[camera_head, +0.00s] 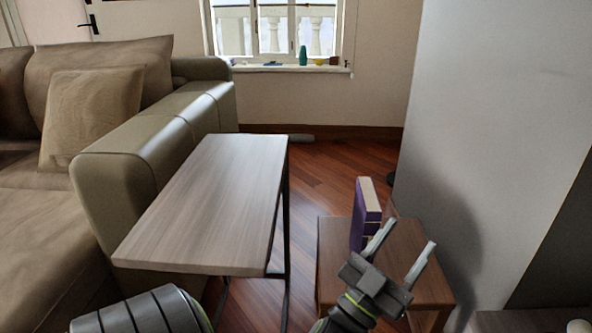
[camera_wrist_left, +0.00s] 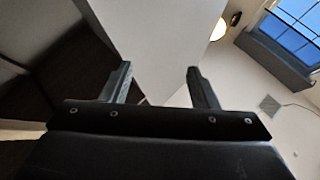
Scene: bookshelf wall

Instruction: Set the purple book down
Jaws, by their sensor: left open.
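The purple book (camera_head: 358,222) stands upright on a small brown wooden table (camera_head: 336,262), with its pale page edges showing at the top. My left gripper (camera_head: 409,238) is open above the near part of this table. In the head view, its left finger overlaps the lower edge of the book; I cannot tell whether they touch. In the left wrist view, the two fingers (camera_wrist_left: 160,86) are spread with nothing between them, and the book does not show. My right gripper is not in view.
A long wood-topped side table (camera_head: 205,200) stands left of the small table, beside a green-brown sofa (camera_head: 150,140). A grey wall (camera_head: 490,120) rises close on the right. A windowsill (camera_head: 285,68) at the back holds small items. Bare wood floor (camera_head: 325,170) lies between.

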